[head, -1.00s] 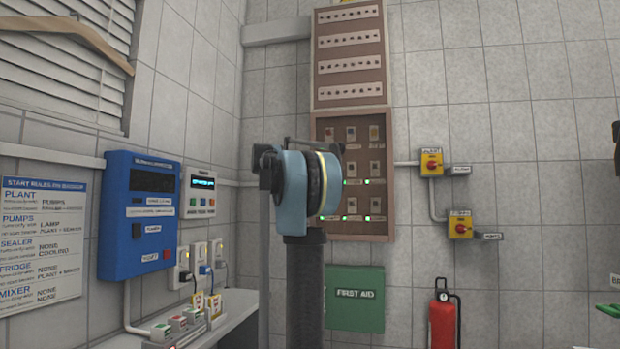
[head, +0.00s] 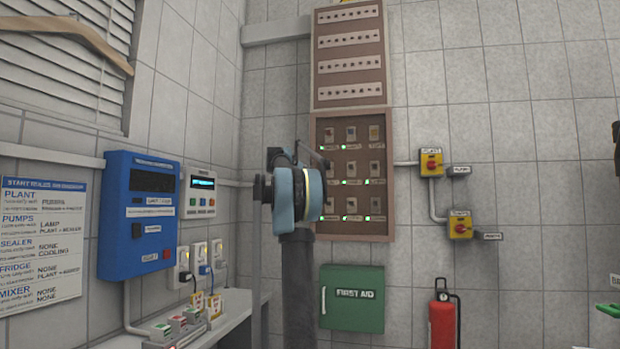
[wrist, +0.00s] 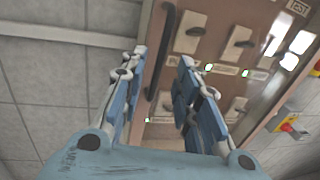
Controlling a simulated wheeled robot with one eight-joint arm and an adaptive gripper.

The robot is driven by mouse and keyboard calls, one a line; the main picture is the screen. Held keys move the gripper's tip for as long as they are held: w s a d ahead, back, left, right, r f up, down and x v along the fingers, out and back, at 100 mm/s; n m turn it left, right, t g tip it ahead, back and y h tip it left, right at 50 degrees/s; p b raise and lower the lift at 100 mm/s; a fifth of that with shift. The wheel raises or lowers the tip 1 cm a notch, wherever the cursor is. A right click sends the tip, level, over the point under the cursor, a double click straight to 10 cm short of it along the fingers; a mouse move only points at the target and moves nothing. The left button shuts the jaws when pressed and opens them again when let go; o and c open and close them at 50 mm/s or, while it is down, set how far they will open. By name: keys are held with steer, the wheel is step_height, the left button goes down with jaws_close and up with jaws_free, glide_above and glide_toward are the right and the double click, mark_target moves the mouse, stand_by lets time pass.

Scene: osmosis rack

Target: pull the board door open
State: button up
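The board (head: 384,200) is a brown-framed panel on the back wall in the head view, with rows of switches and green lights. Its door looks closed, with the switches showing through it. In the wrist view, the board's left part (wrist: 225,75) fills the upper right, and a dark upright bar handle (wrist: 160,55) runs along its left side. My gripper (wrist: 164,58) is open, with one blue finger on each side of the handle in the picture. I cannot tell whether either finger touches it. In the head view my arm hides the board's lower left and the fingers.
A panel with rows of small holes (head: 350,55) sits above the board. A green first aid box (head: 352,312) hangs below. Yellow-red rotary switches (head: 431,162) are to the right. A blue control box (head: 140,215) and a shelf (head: 235,310) are on the left.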

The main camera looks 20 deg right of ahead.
steer(key=shift+x, duration=3.45)
steer(key=shift+f, duration=0.1)
jaws_close()
